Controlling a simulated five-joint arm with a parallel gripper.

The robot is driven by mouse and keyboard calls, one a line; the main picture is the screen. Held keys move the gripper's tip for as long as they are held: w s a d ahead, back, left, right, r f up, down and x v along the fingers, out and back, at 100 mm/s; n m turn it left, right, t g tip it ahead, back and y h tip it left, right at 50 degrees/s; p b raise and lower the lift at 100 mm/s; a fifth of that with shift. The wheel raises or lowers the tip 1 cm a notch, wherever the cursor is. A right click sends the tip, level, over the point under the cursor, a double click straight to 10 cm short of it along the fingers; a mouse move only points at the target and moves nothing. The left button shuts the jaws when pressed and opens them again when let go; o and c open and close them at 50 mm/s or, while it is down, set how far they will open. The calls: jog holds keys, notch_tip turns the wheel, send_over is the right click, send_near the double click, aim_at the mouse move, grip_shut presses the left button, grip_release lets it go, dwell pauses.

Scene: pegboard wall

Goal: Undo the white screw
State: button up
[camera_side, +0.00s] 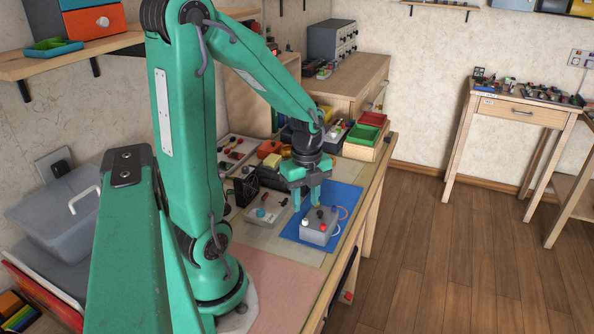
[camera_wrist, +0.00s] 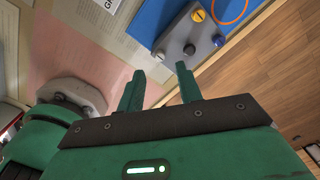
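A grey box (camera_side: 316,236) sits on a blue mat (camera_side: 345,196) near the front edge of the workbench. Its top carries several coloured screws. In the wrist view the box (camera_wrist: 178,38) shows a yellow screw (camera_wrist: 198,15), a blue screw (camera_wrist: 219,41), a dark screw (camera_wrist: 189,49) and a pale, whitish one (camera_wrist: 160,55) at its near corner. My gripper (camera_side: 307,200) is above and beside the box, pointing down. In the wrist view its fingers (camera_wrist: 159,72) are apart with nothing between them. The whitish screw appears just beyond the gap between the fingertips.
An orange ring (camera_wrist: 230,10) lies on the mat beside the box. A pale panel with a blue knob (camera_side: 264,213) and a black fan-like part (camera_side: 245,190) stand left of the mat. Red and green bins (camera_side: 365,134) stand behind. A pink mat (camera_side: 275,285) in front is clear.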

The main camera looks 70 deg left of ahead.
aim_at(305, 219)
jog(key=shift+f, duration=2.45)
jog(key=shift+c, duration=0.4)
grip_shut()
